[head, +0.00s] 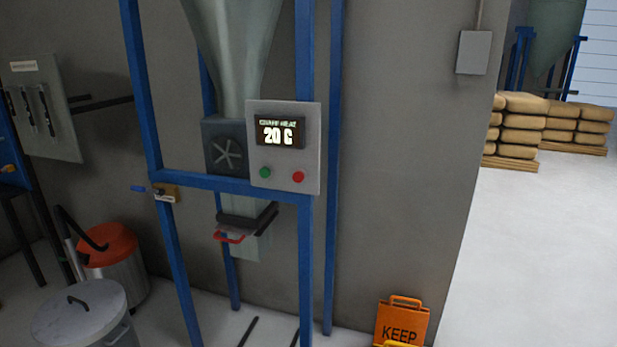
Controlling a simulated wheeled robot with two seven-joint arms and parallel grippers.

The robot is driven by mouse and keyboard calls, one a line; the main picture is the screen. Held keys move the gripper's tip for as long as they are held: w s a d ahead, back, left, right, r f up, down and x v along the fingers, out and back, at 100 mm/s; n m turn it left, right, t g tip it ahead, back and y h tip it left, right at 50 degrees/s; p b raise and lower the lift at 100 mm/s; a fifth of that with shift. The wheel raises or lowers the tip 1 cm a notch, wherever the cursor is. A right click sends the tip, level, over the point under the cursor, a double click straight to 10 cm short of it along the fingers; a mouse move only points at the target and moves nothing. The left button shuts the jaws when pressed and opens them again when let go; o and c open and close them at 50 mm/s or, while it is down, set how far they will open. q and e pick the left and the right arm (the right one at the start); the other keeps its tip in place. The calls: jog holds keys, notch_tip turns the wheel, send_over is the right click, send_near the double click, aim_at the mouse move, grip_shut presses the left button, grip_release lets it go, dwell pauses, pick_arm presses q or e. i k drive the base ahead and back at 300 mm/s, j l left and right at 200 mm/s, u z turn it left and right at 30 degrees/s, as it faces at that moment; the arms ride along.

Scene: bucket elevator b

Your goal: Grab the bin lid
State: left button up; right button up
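A round grey metal bin lid (62,318) with a dark arched handle (78,302) on top sits on a grey bin (122,332) at the bottom left of the head view. The lower part of this bin is cut off by the frame edge. Behind it stands a second grey bin (125,280) with an orange-red top (108,245). Neither of my grippers is in view.
An orange "KEEP" sign (402,320) stands at the bottom. Stacked sacks (525,125) stand at the back right. The right floor is clear.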

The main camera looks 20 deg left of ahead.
aim_at(80, 310)
jog(key=u, duration=2.05)
jog(key=z, duration=0.25)
jog(key=i+j+z, duration=0.25)
jog(key=z, duration=0.15)
jog(key=i+j+z, duration=0.25)
jog(key=j+z, duration=0.15)
